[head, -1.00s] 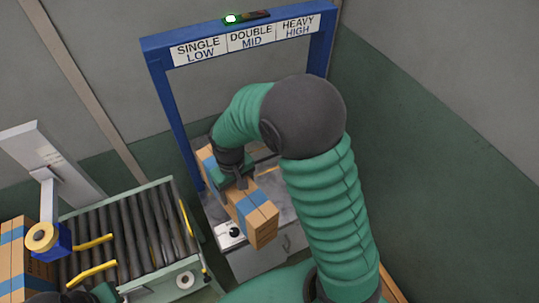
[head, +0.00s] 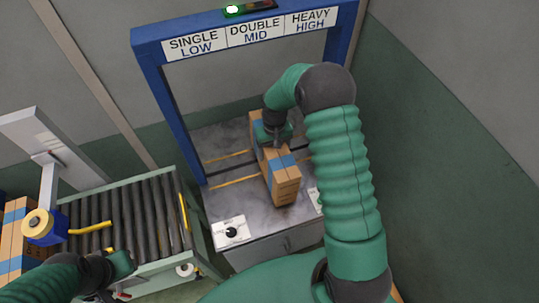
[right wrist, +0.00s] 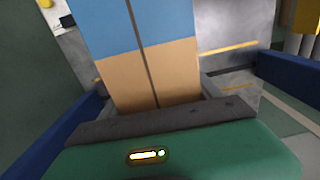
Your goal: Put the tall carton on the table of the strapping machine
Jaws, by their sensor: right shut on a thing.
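The tall carton (head: 284,178) is brown with blue tape bands and lies lengthwise over the grey table of the strapping machine (head: 225,198), inside the blue arch (head: 171,110). My right gripper (head: 272,141) is shut on the carton near its far end. In the right wrist view the carton (right wrist: 150,72) fills the middle between the fingers of the gripper (right wrist: 158,118). I cannot tell whether the carton touches the table. My left gripper (head: 122,268) is low at the left, by the front of the roller conveyor; its fingers are too unclear to judge.
The roller conveyor (head: 150,215) stands left of the machine, with yellow guides. A blue and yellow tape head (head: 43,226) hangs over another taped carton (head: 14,247) at the far left. A white panel with a black knob (head: 230,231) sits at the table's front left corner.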

